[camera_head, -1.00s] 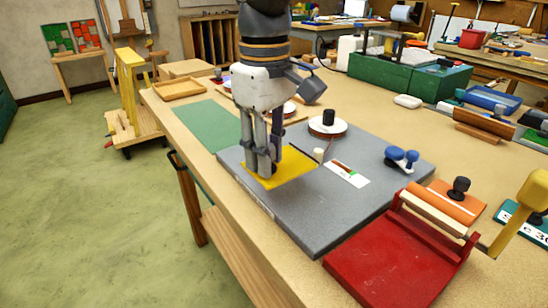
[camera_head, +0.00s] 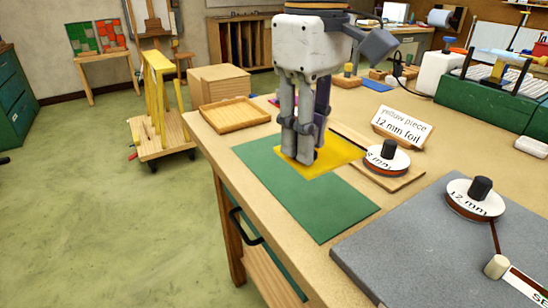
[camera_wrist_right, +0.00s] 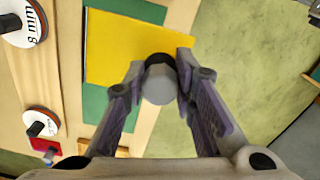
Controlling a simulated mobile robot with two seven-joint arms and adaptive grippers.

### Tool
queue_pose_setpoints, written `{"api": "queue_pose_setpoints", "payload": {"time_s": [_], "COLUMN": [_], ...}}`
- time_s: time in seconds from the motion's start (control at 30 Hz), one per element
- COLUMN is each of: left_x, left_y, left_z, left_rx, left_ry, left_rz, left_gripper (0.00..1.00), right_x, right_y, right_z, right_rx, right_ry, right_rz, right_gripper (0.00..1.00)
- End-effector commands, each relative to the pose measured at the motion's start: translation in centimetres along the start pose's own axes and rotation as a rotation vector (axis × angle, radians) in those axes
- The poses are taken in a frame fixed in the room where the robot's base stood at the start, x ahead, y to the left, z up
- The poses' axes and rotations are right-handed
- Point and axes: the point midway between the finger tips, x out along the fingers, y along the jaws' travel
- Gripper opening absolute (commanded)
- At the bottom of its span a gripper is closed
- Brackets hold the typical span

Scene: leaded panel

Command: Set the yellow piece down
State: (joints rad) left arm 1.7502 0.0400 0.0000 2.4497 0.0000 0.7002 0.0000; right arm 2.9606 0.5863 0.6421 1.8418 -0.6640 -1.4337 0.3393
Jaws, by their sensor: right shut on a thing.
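The yellow piece (camera_head: 330,158) is a flat sheet, level over the far part of the green mat (camera_head: 300,200). In the head view its right edge overlaps the mat's edge. It also shows in the right wrist view (camera_wrist_right: 115,50), with green mat above and below it. My right gripper (camera_head: 300,155) points down over it. In the wrist view the fingers close around a grey and black knob (camera_wrist_right: 160,85) that stands on the yellow piece. Whether the sheet touches the mat or hangs slightly above it, I cannot tell. My left gripper is not in view.
A spool (camera_head: 387,158) on a wooden board and a "yellow piece 12 mm foil" sign (camera_head: 402,128) stand close to the right. A wooden tray (camera_head: 235,115) lies beyond the mat. A grey board (camera_head: 400,255) with another spool (camera_head: 475,198) is at lower right. The bench edge is left.

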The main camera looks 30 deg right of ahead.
Motion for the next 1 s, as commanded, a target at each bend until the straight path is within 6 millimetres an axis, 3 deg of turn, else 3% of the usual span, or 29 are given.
{"api": "queue_pose_setpoints", "payload": {"time_s": [0.1, 0.27, 0.4, 0.53, 0.8, 1.0], "left_x": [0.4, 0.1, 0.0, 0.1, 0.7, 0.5], "left_y": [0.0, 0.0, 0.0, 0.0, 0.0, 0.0], "left_z": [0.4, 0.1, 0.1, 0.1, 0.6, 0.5], "left_rx": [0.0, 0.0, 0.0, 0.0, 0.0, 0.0], "left_ry": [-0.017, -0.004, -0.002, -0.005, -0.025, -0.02], "left_rz": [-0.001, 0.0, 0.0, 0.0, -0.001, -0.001], "left_gripper": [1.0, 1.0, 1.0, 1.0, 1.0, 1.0], "right_x": [1.8, 2.4, 3.5, 6.6, 10.4, 12.6], "right_y": [2.1, 3.2, 5.0, 6.2, 7.6, 7.5], "right_z": [-2.8, -4.3, -6.7, -8.4, -10.5, -10.4], "right_rx": [0.007, 0.003, 0.004, 0.001, 0.0, 0.0], "right_ry": [-0.005, -0.006, 0.003, 0.001, -0.004, 0.004], "right_rz": [0.006, 0.013, 0.021, 0.003, 0.001, 0.004], "right_gripper": [0.0, 0.0, 0.0, 0.0, 0.0, 0.0]}}
